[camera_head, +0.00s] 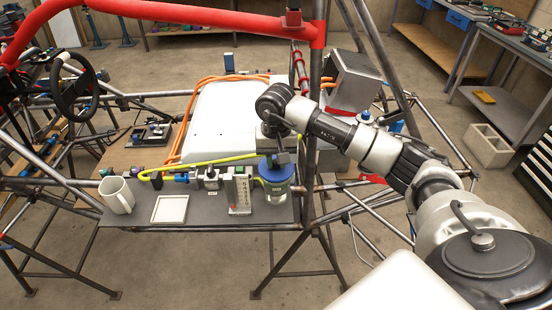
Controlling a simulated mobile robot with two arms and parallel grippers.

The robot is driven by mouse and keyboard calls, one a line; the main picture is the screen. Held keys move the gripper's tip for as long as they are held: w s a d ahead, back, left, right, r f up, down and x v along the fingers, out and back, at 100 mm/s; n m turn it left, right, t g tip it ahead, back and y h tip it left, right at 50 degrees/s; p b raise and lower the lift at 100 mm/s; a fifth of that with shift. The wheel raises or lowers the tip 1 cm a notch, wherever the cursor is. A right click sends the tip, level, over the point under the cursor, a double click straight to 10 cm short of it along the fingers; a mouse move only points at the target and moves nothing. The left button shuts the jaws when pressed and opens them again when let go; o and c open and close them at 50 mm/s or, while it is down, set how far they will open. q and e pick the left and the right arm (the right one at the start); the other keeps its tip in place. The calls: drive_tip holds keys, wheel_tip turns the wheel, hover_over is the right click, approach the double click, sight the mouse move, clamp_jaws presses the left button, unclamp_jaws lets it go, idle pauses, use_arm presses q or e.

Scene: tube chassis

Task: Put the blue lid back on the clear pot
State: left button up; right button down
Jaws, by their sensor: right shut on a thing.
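The blue lid (274,175) is at the right end of the dark grey shelf, under my right gripper (278,160). My right gripper points down and is shut on the lid from above. The clear pot (277,194) shows directly below the lid, upright on the shelf. The lid hides the pot's mouth, and I cannot tell whether the lid rests on the rim or is slightly above it. My left gripper is not in view.
The grey shelf (222,214) also bears a white mug (117,195), a white square tray (170,209) and a pale upright block (240,194) close left of the pot. A yellow hose (200,163) runs behind. An upright chassis tube (309,190) stands just right of the pot.

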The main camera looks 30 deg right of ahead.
sight(276, 162)
drive_tip(key=shift+f+b, duration=0.35)
drive_tip(key=shift+f, duration=0.1)
drive_tip(key=c, duration=1.3)
unclamp_jaws()
drive_tip(key=shift+r+p, duration=2.9)
drive_tip(key=shift+r, duration=2.65)
